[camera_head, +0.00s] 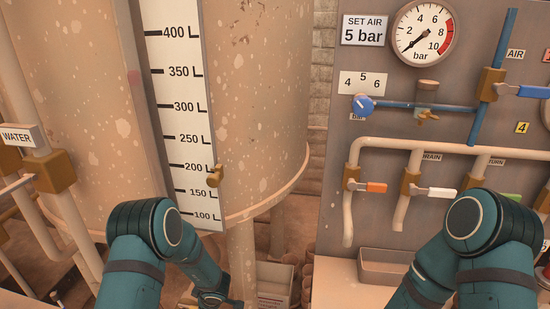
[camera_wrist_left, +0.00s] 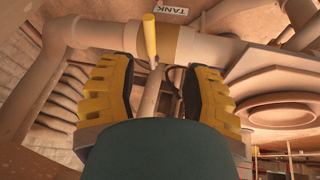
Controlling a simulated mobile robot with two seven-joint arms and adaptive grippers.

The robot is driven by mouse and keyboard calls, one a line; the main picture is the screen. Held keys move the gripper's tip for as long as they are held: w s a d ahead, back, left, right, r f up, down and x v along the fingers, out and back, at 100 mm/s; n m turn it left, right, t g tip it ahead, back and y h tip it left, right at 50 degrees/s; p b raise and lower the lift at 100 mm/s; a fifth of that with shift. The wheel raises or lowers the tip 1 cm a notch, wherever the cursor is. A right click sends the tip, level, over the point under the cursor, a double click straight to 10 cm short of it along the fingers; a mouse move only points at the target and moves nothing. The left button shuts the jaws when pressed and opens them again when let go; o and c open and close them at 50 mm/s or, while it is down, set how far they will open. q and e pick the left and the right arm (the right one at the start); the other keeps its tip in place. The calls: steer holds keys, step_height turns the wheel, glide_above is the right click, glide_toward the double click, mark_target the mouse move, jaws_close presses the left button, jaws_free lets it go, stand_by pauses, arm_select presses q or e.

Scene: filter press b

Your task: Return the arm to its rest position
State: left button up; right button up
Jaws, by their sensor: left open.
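My left arm (camera_head: 150,250) is bent at the lower left in the head view, its forearm reaching down and right in front of the tank's underside. My left gripper (camera_wrist_left: 165,90) shows in the left wrist view, its two yellow fingers apart with nothing gripped between them. A yellow valve handle (camera_wrist_left: 149,36) stands just beyond the fingertips on a pipe below a TANK label (camera_wrist_left: 171,10). I cannot tell whether the gripper touches it. My right arm (camera_head: 470,250) is bent at the lower right; its gripper is out of view.
The large tank (camera_head: 255,110) with its litre scale fills the left and middle. A grey panel at right carries a pressure gauge (camera_head: 424,32), a blue knob (camera_head: 362,105), and valves with orange (camera_head: 376,187) and white (camera_head: 441,192) handles. A metal tray (camera_head: 390,267) sits below them.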

arm_select(q)
steer(key=s+d+r+m+h, duration=0.1)
steer(key=s+d+m+h, duration=0.1)
steer(key=s+d+m, duration=0.2)
steer(key=s+d+r+m+g+h, duration=0.1)
steer(key=s+d+r+m+h, duration=0.1)
steer(key=s, duration=0.8)
steer(key=s+d+r+m+h, duration=0.1)
steer(key=s+d+m+h, duration=0.2)
steer(key=s+d+m, duration=0.3)
steer(key=shift+s+d+r+m+h, duration=0.15)
steer(key=shift+s+d+m+h, duration=0.2)
steer(key=shift+s+m, duration=0.45)
